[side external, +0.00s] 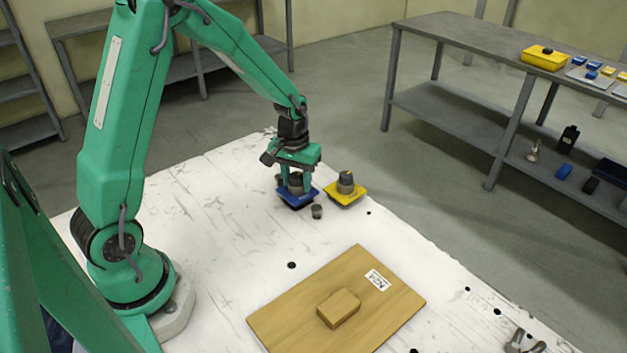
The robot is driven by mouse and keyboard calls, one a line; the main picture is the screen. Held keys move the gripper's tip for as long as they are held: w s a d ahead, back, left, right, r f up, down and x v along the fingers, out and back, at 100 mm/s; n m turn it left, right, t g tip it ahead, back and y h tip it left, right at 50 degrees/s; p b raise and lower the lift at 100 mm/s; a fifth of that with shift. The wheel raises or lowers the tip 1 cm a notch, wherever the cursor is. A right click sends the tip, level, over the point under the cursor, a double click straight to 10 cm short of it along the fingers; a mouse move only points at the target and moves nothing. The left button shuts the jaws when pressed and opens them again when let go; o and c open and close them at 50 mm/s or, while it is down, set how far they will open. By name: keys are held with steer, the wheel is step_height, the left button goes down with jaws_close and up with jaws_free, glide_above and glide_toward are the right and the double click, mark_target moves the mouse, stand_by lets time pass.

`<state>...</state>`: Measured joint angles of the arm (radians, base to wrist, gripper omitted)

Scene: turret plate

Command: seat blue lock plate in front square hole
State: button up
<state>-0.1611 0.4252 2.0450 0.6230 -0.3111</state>
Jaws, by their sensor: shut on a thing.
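The blue lock plate (299,201) is at the far end of the white table, under my gripper (296,185). My gripper points down, with its fingers closed around the grey round part on top of the blue plate. The plate looks to be at or just above the table surface; I cannot tell whether it touches. A yellow plate (345,198) with a similar grey knob sits just to its right. No square hole can be made out in this view; the area beneath the blue plate is hidden.
A small grey cylinder (317,211) stands close in front of the two plates. A wooden board (275,318) with a wooden block (339,308) and a label lies nearer the camera. The white table (220,220) is clear at middle left. A metal part (524,341) lies at lower right.

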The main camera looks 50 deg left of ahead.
steer(key=shift+f, duration=1.15)
stand_by(2.1)
steer(key=o, duration=1.6)
steer(key=shift+c, duration=0.2)
steer(key=shift+r, duration=0.1)
steer(key=shift+r, duration=3.4)
